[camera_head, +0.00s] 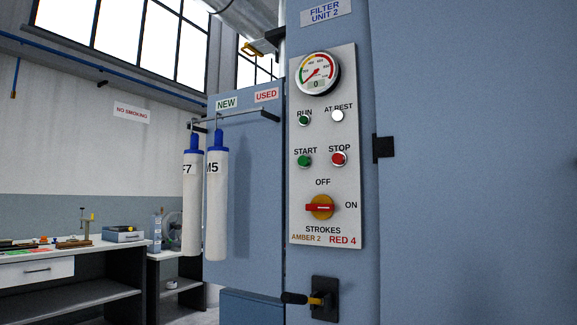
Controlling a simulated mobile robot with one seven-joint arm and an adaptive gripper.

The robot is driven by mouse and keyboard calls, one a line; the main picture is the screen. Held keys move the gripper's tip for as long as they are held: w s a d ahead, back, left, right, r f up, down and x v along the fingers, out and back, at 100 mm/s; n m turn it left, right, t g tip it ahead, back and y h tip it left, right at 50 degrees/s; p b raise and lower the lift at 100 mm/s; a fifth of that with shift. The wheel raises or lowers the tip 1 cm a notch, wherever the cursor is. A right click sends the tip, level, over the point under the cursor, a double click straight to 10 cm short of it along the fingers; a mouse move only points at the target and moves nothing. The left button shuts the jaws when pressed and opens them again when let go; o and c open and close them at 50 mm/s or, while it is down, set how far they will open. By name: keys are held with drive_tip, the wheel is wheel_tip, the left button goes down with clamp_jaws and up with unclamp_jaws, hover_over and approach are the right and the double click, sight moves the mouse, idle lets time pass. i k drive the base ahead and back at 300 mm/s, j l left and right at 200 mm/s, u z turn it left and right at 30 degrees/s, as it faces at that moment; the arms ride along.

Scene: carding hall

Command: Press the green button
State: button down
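The green START button (304,160) sits on the grey control panel (347,215) of the blue filter unit, left of the red STOP button (339,159). A dark green RUN lamp (304,119) is above it, and a white AT REST lamp (337,115) is to that lamp's right. Below is a red switch handle on a yellow disc (320,207), between the OFF and ON labels and lying roughly level. My gripper is not in view. Nothing covers the green button.
A gauge (317,73) tops the panel. Two white filter sleeves (216,205) hang from a rail left of it, under NEW and USED labels. A black-handled lever (312,298) juts out below the panel. A workbench (35,270) with tools stands at the left.

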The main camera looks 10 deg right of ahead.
sight(303, 160)
drive_tip(key=i+j, duration=0.75)
drive_tip(key=i, duration=0.3)
